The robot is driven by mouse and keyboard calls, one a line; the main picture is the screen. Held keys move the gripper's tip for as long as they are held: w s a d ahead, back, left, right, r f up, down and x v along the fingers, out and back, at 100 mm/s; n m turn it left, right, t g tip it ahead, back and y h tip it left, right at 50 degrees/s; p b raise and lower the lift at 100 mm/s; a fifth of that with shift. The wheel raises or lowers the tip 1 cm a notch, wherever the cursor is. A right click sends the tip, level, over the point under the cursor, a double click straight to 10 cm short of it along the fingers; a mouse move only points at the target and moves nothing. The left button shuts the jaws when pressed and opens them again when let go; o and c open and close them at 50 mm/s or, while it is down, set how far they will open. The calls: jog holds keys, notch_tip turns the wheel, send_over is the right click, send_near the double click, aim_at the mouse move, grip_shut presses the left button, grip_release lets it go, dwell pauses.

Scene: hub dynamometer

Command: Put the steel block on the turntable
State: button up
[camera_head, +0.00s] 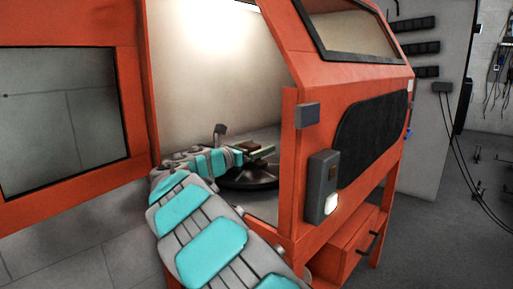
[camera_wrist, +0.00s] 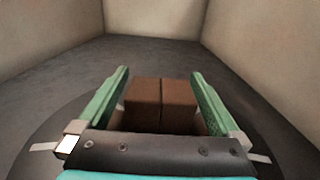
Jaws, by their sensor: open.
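The block (camera_wrist: 161,101) is brown, with a dark line down its middle, and sits between the two green fingers of my gripper (camera_wrist: 160,72) in the wrist view. The fingers are open, with a narrow gap showing on each side of the block. In the head view my gripper (camera_head: 266,150) is inside the orange cabinet, with the brown block (camera_head: 252,146) partly hidden between its fingers. The turntable (camera_head: 250,182) is a dark round disc below my gripper; its edge also shows in the wrist view (camera_wrist: 262,128). The block's underside is hidden, so contact with the disc cannot be seen.
The orange cabinet (camera_head: 290,170) surrounds the turntable, and my arm reaches in through its open front. An open door with a window (camera_head: 130,100) stands at the left. A grey switch box (camera_head: 322,187) is on the frame right of the opening. Pale walls enclose the inside.

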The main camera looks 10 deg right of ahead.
jog(key=shift+r, duration=0.1)
jog(key=shift+s+a, duration=0.15)
jog(key=shift+a, duration=0.15)
jog(key=v, duration=1.1)
jog(key=shift+s+a, duration=0.1)
jog(key=shift+s, duration=0.05)
dwell(0.7)
